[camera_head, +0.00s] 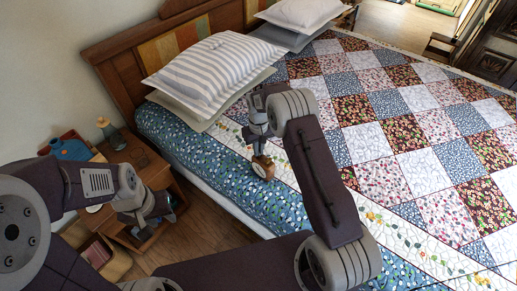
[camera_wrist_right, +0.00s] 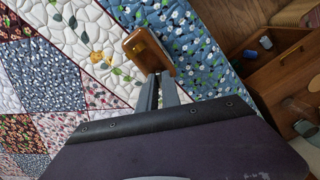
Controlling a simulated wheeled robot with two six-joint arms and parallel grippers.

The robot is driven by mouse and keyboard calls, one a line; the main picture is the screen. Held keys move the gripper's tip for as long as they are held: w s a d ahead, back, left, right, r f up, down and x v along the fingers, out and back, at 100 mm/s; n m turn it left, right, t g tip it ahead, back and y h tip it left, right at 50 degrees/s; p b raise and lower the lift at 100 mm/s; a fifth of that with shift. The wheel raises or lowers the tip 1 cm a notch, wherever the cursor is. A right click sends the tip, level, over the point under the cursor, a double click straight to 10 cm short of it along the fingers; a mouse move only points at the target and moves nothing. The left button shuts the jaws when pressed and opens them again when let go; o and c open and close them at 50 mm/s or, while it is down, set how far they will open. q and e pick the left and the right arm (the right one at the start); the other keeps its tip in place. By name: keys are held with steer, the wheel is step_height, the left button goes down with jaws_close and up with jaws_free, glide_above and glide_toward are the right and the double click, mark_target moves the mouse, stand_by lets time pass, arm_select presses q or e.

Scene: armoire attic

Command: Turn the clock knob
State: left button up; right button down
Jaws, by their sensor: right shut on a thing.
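The clock (camera_head: 263,168) is a small wooden block with a pale round face. It is over the blue floral edge of the bed; I cannot tell whether it touches the bedding. My right gripper (camera_head: 260,151) comes down on it from above and is shut on it. In the right wrist view, the clock (camera_wrist_right: 147,50) is at the tips of my right gripper (camera_wrist_right: 158,80). The knob is not distinguishable, being small or hidden by the fingers. My left gripper (camera_head: 147,228) is low beside the nightstand, apart from the clock; its jaws are too unclear to read.
The bed (camera_head: 400,165) has a patchwork quilt and a striped pillow (camera_head: 208,68). A wooden nightstand (camera_head: 148,160) stands at its left with a small lamp (camera_head: 110,130) and a blue object (camera_head: 72,148) on it. Bare floor (camera_head: 212,222) lies between them.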

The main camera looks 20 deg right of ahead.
steer(key=shift+m, duration=0.6)
stand_by(0.9)
steer(key=c, duration=1.5)
jaws_free()
steer(key=shift+c, duration=0.2)
step_height(320, 180, up, 9)
